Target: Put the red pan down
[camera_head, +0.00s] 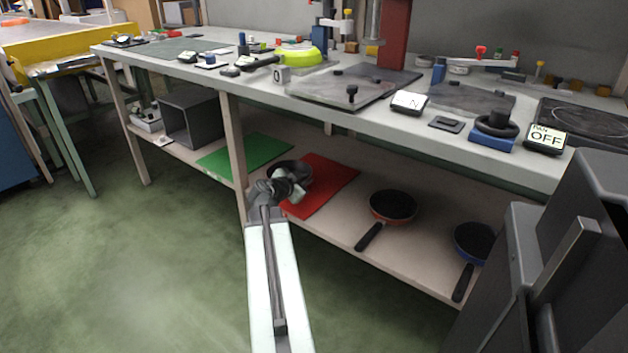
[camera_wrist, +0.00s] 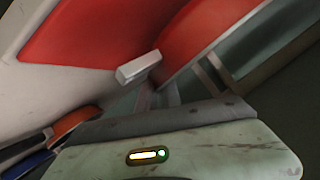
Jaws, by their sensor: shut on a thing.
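The red pan (camera_wrist: 205,35) fills the upper right of the wrist view, its red outer side towards the camera. My gripper (camera_wrist: 150,82) is shut on it; the grip on its handle is mostly hidden. In the head view the pan (camera_head: 297,168) shows as a dark bowl behind my gripper (camera_head: 287,187), over the left part of the red mat (camera_head: 330,180) on the lower shelf. The mat also shows in the wrist view (camera_wrist: 80,35). I cannot tell whether the pan touches the mat.
An orange-red pan (camera_head: 393,205) and a blue pan (camera_head: 476,241) lie right of the mat on the shelf. A green mat (camera_head: 243,156) lies to the left, beside a table leg (camera_head: 233,150). The cluttered worktop (camera_head: 270,95) is above the shelf. A dark open box (camera_head: 192,118) stands further left.

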